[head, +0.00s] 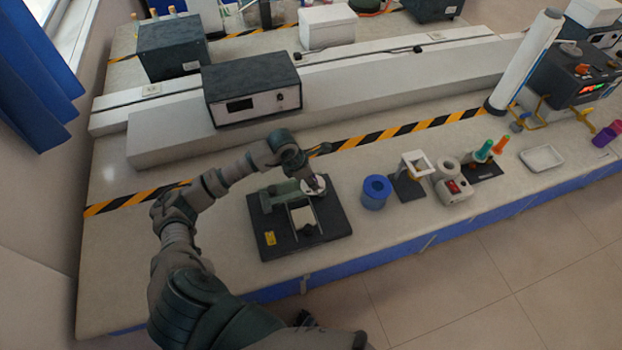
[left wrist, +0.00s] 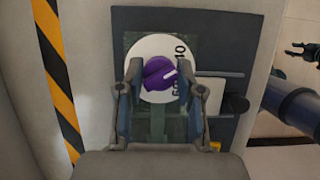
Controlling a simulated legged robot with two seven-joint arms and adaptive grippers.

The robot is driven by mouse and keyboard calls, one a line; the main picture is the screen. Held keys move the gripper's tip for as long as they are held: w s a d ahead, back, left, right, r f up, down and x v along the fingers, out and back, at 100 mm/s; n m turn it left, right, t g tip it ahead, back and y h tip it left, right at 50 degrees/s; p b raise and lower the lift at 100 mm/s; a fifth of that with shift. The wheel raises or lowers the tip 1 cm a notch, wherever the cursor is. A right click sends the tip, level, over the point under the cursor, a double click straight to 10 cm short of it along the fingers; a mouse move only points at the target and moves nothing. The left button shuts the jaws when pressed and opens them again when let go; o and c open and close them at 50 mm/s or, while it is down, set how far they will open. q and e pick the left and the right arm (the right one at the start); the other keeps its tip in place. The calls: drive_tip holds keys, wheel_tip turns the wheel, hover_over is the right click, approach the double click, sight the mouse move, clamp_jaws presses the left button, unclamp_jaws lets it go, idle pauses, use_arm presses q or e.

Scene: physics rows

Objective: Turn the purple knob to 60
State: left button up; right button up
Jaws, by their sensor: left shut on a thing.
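In the head view the left gripper (head: 312,180) reaches down over the dial on a black-based device (head: 335,224), hiding most of the knob. My right gripper (left wrist: 303,51) shows small at the right edge, away from the device.
A blue ring-shaped holder (head: 375,193) and a stand with a white square frame (head: 408,187) are right of the device. A black box with a display (head: 252,90) stands behind. The blue bench edge (head: 400,245) runs in front.

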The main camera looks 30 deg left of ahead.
use_arm(q)
drive_tip(key=shift+w+d+r, duration=0.1)
drive_tip(key=shift+w+r, duration=0.1)
use_arm(e)
drive_tip(key=shift+a, duration=0.9)
use_arm(q)
drive_tip(key=shift+w, duration=0.1)
use_arm(e)
drive_tip(key=shift+d, duration=0.15)
use_arm(q)
drive_tip(key=shift+d, duration=0.1)
drive_tip(key=o, duration=1.1)
drive_tip(key=shift+w+f, duration=0.1)
drive_tip(key=shift+o, duration=0.2)
drive_tip(key=v, duration=1.1)
drive_tip(key=shift+r, duration=0.35)
use_arm(e)
drive_tip(key=shift+d, duration=0.3)
